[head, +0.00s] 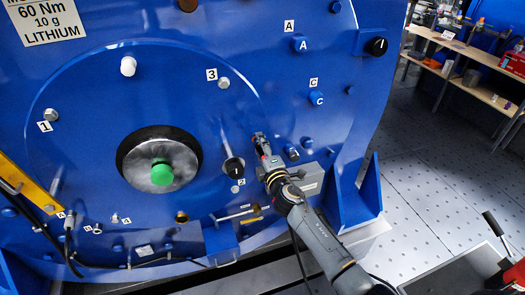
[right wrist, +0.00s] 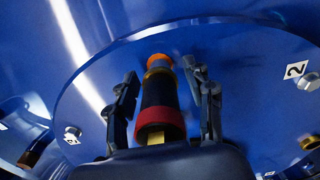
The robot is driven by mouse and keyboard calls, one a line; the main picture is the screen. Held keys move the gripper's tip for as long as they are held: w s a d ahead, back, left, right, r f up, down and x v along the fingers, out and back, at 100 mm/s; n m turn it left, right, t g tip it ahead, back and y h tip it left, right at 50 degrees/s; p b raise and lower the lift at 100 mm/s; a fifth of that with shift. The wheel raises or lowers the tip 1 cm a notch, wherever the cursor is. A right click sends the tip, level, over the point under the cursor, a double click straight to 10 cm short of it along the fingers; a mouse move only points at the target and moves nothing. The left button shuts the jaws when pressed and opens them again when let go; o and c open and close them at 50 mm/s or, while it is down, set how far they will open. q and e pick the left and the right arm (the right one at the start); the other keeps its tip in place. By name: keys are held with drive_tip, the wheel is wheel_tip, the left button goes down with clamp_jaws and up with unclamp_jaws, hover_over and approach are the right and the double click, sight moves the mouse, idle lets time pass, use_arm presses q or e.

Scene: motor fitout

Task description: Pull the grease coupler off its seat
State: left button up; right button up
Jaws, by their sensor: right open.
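What I take to be the grease coupler (right wrist: 158,92) shows in the right wrist view as a black cylinder with a red band, a yellow band and an orange end against the blue motor face. My right gripper (head: 261,143) is at the motor's lower right face in the head view. Its open fingers stand on both sides of the cylinder in the right wrist view, with a gap visible on each side. The seat is not clearly visible. In the head view the gripper mostly hides the cylinder. My left gripper is not in view.
A black knob (head: 232,167) sits close left of my right gripper. A green-capped shaft (head: 162,174) is further left. A workbench (head: 470,62) is at the back right, with open floor before it.

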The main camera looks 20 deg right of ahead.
idle(0.5)
clamp_jaws()
drive_tip(key=shift+s, duration=0.1)
drive_tip(key=shift+s+d+p, duration=0.1)
drive_tip(key=shift+s+p, duration=0.55)
drive_tip(key=shift+s, duration=2.25)
